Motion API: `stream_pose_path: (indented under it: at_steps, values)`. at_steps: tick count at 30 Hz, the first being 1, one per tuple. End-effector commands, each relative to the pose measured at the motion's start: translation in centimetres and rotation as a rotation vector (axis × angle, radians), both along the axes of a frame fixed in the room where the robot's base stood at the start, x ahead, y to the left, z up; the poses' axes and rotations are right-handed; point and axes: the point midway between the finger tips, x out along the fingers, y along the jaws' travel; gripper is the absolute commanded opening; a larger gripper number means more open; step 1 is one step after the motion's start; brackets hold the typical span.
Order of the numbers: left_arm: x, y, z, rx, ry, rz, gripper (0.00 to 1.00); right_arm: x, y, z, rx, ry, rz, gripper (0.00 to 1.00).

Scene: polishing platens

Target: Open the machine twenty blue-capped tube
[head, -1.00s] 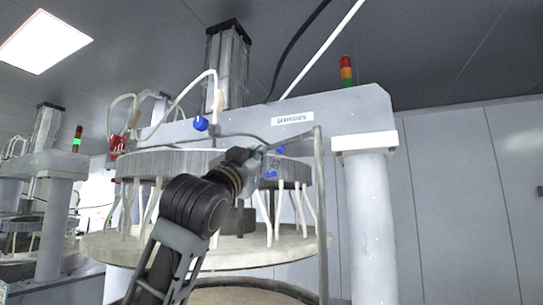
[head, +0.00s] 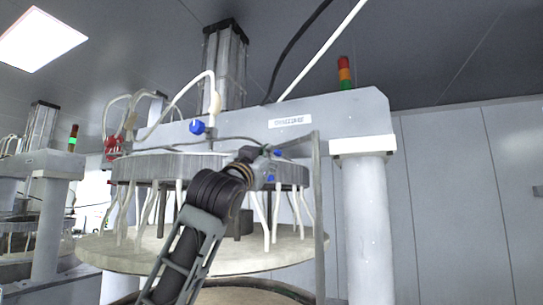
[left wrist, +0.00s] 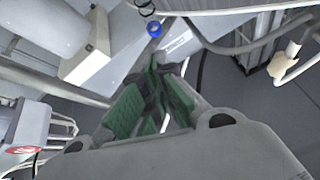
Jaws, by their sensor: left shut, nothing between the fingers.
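The machine's grey beam (head: 235,125) carries a label and has a round tube-ringed platen head (head: 165,167) below it. A blue cap (head: 197,127) sits by the white hose on the beam's front. Smaller blue spots show beside my left gripper (head: 262,156), one at its tip (head: 277,153); I cannot tell whether each is a cap or part of the gripper. In the left wrist view a blue cap (left wrist: 155,29) lies beyond the green-padded fingers (left wrist: 160,75), apart from them. My left gripper is shut and empty. My right gripper is not in view.
A white column (head: 368,225) stands at the right, with a thin grey post (head: 319,220) nearer the gripper. A wide round plate (head: 120,248) lies below the tubes. A similar machine (head: 45,165) stands at far left.

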Motion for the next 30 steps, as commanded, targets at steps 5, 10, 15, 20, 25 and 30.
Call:
stream_pose_path:
  at_steps: [5,10,15,20,25,30]
  values:
    - [1.5,-0.6,1.0,0.0,0.001,0.0,0.0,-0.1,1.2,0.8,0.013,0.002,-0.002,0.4]
    - [2.8,-1.1,1.8,-0.001,0.001,0.0,0.0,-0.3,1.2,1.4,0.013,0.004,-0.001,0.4]
    - [4.7,-1.4,1.5,0.0,0.002,0.001,0.0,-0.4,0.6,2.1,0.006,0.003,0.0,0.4]
    - [6.1,-1.7,1.2,0.001,0.001,0.002,0.0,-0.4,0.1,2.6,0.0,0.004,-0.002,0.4]
    - [6.9,-1.8,0.8,0.0,0.001,0.001,0.0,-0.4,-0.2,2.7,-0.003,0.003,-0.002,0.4]
    - [7.0,-1.8,0.8,0.0,0.0,0.0,0.0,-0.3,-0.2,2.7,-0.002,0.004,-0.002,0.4]
